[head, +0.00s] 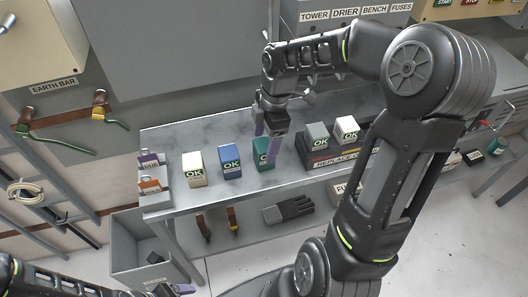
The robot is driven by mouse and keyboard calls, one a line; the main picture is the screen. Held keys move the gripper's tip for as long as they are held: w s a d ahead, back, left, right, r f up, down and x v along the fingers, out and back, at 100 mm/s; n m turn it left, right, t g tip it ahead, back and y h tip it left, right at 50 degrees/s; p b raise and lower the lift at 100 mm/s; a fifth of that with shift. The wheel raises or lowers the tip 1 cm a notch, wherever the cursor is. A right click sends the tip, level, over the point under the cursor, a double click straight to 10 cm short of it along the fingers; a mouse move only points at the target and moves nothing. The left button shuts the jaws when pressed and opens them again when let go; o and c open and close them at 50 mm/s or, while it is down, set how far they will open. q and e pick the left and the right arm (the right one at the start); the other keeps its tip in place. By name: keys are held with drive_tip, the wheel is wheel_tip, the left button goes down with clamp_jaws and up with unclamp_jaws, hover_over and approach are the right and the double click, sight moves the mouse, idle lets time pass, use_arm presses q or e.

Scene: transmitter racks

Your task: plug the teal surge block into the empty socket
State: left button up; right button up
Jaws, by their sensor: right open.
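The teal block (260,161), marked OK, stands upright on the grey bench top, right of a blue block. My right gripper (266,143) points down at it from above, with its purple fingers apart. I cannot make out an empty socket in this view.
A cream block (194,170) and the blue block (230,160) stand to the left. Purple and orange blocks are at the bench's left end. A glove (288,209) lies on the lower shelf.

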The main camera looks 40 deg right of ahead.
wheel_tip(320, 180, down, 2)
drive_tip(key=shift+a+f, duration=0.15)
drive_tip(key=shift+f, duration=0.05)
drive_tip(key=shift+c, duration=0.2)
idle(0.3)
drive_tip(key=c, duration=1.5)
drive_tip(key=shift+c, duration=0.2)
wheel_tip(320, 180, up, 10)
drive_tip(key=shift+r+b, duration=0.1)
drive_tip(key=shift+b, duration=0.2)
